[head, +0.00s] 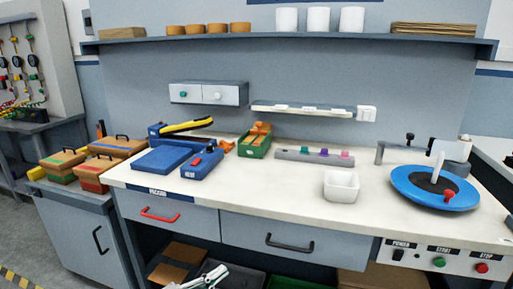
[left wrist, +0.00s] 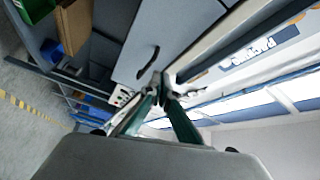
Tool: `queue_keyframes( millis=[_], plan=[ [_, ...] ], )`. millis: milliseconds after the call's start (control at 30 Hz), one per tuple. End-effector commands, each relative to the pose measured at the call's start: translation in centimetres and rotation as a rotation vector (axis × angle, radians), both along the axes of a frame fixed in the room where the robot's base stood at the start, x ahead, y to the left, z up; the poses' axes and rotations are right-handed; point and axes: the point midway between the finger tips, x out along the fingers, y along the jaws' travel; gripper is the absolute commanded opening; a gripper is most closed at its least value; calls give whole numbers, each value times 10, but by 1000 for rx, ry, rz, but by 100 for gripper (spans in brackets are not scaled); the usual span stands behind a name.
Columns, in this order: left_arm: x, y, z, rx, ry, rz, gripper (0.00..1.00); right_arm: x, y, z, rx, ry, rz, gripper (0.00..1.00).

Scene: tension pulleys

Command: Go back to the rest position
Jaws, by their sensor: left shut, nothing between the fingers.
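My left gripper (head: 212,278) shows at the bottom edge of the head view, low in front of the workbench and below its drawers. Most of its arm is cut off by the frame. In the left wrist view the two green-grey fingers of my left gripper (left wrist: 161,86) meet at their tips, with nothing between them. A bench drawer front with a dark handle slot (left wrist: 148,62) lies behind the fingertips there. My right gripper is not in view.
The white workbench top (head: 290,188) holds a blue tray (head: 160,160), a green bin (head: 255,143), a white bowl (head: 341,186) and a blue turntable (head: 415,190). Two drawers (head: 285,241) and open shelves are below. A side cabinet (head: 85,235) with boxes stands left.

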Motion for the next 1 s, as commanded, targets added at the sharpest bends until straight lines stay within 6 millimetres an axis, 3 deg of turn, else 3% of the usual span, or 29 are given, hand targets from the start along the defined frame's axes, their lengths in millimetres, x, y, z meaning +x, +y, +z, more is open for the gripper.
queue_keyframes(
  millis=[33,100,367,600,800,900,1000],
  plan=[
    [-12,2,9,-51,40,42,0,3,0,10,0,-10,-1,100],
    [-27,8,4,-120,117,107,0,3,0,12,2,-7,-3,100],
    [-102,40,-31,-346,447,348,0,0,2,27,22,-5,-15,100],
    [-201,71,-75,-509,795,572,0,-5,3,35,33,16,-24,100],
    [-281,87,-101,-591,1036,713,0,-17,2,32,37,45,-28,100],
    [-306,90,-107,-612,1103,751,0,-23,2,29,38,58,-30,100],
    [-318,92,-111,-621,1137,770,0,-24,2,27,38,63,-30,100]
  ],
)
